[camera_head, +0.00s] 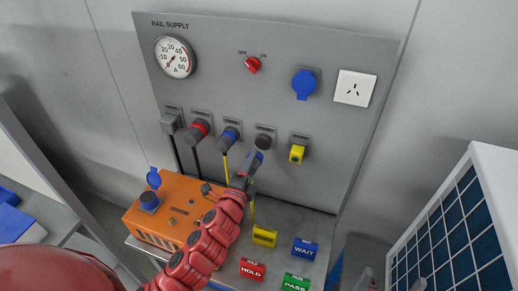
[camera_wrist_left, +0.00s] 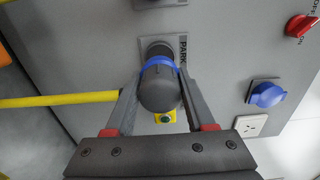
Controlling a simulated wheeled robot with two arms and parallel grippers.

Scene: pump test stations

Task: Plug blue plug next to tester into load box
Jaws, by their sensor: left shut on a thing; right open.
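The held blue plug (camera_wrist_left: 160,90), grey-bodied with a blue ring and yellow cable, is between my left gripper's fingers (camera_head: 257,158). The left gripper also shows in the left wrist view (camera_wrist_left: 158,110). The plug is in front of the fourth park holder (camera_head: 264,138), whose dark opening shows in the head view; the plug looks slightly off it. The yellow tester (camera_head: 297,153) sits in the holder to the right. The orange load box (camera_head: 180,200) stands lower left, its blue inlet (camera_head: 149,201) with lid raised. My right gripper (camera_head: 392,281) is open, partly visible at the bottom edge.
Another blue plug (camera_head: 230,135), a red plug (camera_head: 200,130) and a grey plug (camera_head: 171,123) hang parked to the left. A blue socket (camera_head: 304,84) and white socket (camera_head: 355,88) are above. Colored blocks, including a yellow one (camera_head: 264,236), lie on the shelf. A solar panel (camera_head: 455,235) stands right.

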